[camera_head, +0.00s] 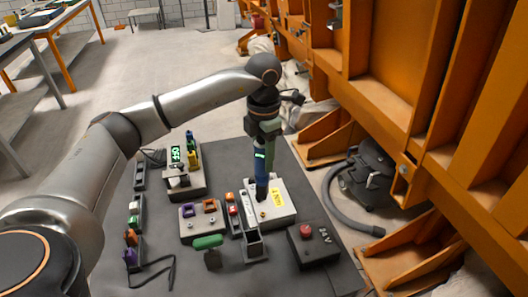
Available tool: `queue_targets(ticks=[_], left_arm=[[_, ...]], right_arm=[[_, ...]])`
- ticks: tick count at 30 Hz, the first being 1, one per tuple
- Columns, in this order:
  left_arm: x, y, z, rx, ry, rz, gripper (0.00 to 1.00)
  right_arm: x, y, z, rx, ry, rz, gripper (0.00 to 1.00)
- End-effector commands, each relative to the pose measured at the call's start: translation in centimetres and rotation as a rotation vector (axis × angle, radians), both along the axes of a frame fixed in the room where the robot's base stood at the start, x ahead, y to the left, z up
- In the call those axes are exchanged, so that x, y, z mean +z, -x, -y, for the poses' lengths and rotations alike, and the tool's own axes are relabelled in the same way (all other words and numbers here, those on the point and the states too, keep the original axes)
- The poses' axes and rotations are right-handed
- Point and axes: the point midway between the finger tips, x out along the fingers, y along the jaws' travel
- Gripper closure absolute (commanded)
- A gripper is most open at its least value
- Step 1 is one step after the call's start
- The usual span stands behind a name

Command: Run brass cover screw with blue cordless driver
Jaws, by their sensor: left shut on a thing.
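My left gripper (264,135) comes in from the left and points down over the dark work board. It is shut on the blue cordless driver (261,167), which is held roughly upright with a small green light on its body. The driver's dark lower end reaches down to the pale box (283,215) with a yellow label. I cannot tell whether the tip touches it. A small brass-coloured spot (263,213), perhaps a screw, shows on the box's front left part. Any screw under the driver is hidden. My right gripper is not in view.
Left of the box stand a unit with a green display (176,154), a block with purple and orange parts (201,221), and a green-handled tool (208,242). A dark box with a red button (306,232) stands at front right. An orange steel frame (390,90) bounds the right.

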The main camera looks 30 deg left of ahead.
Motion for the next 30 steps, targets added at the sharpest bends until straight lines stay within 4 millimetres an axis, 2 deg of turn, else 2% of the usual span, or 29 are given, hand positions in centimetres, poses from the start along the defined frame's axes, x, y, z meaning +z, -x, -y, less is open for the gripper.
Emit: queue_targets(ticks=[9,30], left_arm=[[0.2,-0.2,0.1,0.000,0.001,0.002,1.00],[-5.1,-0.2,0.1,0.000,0.000,0.002,1.00]], right_arm=[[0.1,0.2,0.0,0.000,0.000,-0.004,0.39],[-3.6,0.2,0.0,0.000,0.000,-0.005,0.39]])
